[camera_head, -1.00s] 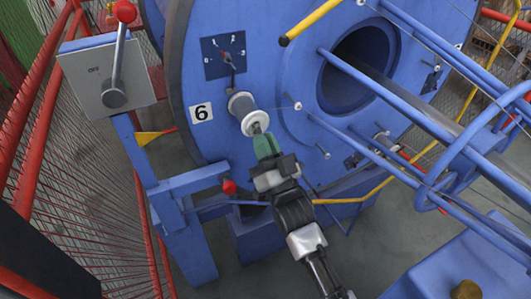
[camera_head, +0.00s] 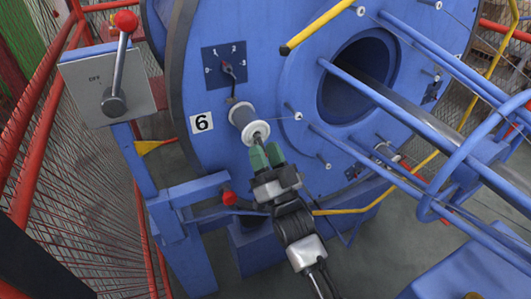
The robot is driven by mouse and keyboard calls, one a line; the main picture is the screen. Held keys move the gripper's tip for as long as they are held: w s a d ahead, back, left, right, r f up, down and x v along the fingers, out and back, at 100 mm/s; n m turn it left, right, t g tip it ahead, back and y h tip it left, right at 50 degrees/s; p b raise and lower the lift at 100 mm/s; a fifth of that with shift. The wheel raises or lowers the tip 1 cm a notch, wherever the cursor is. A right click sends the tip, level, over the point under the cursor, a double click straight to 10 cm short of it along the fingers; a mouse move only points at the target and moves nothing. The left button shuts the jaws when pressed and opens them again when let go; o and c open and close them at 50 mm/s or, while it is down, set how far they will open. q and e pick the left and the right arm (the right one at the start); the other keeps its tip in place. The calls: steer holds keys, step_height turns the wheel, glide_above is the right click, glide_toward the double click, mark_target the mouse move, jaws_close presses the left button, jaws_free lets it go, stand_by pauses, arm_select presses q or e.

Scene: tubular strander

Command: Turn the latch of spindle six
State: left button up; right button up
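Spindle six shows as a white and grey spool (camera_head: 243,118) sticking out of the blue disc, beside the plate with the number 6 (camera_head: 202,122). Its latch (camera_head: 260,138) is a small grey metal piece at the spool's near end. My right gripper (camera_head: 266,153) comes up from below, its two green fingertips side by side at the latch. Only a narrow gap shows between the fingertips, and they partly cover the latch's end. I cannot tell whether they press on it. My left gripper is not in view.
A grey switch box (camera_head: 107,88) with a red-knobbed lever stands at the left. A red wire-mesh fence (camera_head: 60,180) runs along the left side. A blue frame (camera_head: 190,190) stands below.

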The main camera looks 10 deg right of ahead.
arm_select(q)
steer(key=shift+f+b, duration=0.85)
arm_select(e)
steer(key=v, duration=1)
steer(key=shift+s, duration=0.3)
steer(key=shift+d+f, duration=0.15)
